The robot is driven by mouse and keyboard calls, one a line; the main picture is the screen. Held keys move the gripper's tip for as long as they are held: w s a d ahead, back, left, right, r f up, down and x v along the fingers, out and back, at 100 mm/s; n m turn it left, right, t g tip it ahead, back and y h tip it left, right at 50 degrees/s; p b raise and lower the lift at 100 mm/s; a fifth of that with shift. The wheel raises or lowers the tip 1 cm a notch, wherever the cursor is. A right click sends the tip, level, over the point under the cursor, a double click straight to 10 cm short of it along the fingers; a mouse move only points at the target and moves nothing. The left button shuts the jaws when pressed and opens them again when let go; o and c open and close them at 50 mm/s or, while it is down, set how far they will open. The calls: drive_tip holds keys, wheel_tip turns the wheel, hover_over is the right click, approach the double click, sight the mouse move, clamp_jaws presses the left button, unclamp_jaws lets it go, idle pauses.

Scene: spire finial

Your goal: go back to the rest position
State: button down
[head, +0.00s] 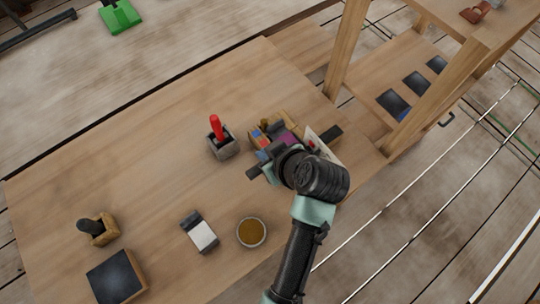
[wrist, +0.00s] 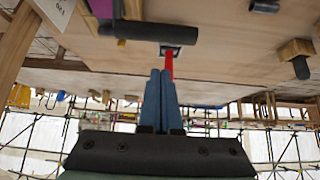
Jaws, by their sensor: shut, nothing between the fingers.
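My gripper (head: 262,156) is above the right part of the wooden table (head: 150,150), beside a small wooden box (head: 286,119) of coloured pieces. Its blue fingers (wrist: 160,72) are together with nothing between them in the wrist view. A red-handled tool (head: 216,128) stands upright in a grey block (head: 222,148) left of the gripper. The red handle (wrist: 169,66) shows just beyond the fingertips in the wrist view. My forearm and wrist hide part of the table's right side.
A round brown-filled dish (head: 251,232), a black-and-white block (head: 200,232), a wooden holder with a dark knob (head: 100,229) and a dark-topped block (head: 116,278) lie on the front of the table. A wooden post (head: 346,50) rises at the right. The table's left middle is clear.

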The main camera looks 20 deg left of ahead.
drive_tip(key=shift+v, duration=1.45)
drive_tip(key=w+d+r+m+t+h+b, duration=0.1)
drive_tip(key=w+d+r+m+t+h, duration=0.15)
drive_tip(key=w+r+t, duration=0.65)
drive_tip(key=w+d+r+m+t+b, duration=0.1)
drive_tip(key=w+r+m+t, duration=0.1)
drive_tip(key=r, duration=1)
drive_tip(key=w+d+r+m+t, duration=0.1)
drive_tip(key=w+d+r+t, duration=0.1)
drive_tip(key=r, duration=1)
drive_tip(key=s+r+m+t+h, duration=0.1)
drive_tip(key=s+r+t, duration=0.2)
drive_tip(key=r, duration=0.4)
drive_tip(key=s+d+r+m+t+h, duration=0.1)
drive_tip(key=s+r+m+t, duration=0.1)
drive_tip(key=s+r, duration=0.3)
drive_tip(key=s+d+r+m+t+h+b, duration=0.1)
drive_tip(key=s+r+t, duration=0.3)
drive_tip(key=r, duration=0.7)
drive_tip(key=shift+s+m+h, duration=0.35)
drive_tip(key=shift+s+m, duration=0.05)
drive_tip(key=shift+m, duration=0.05)
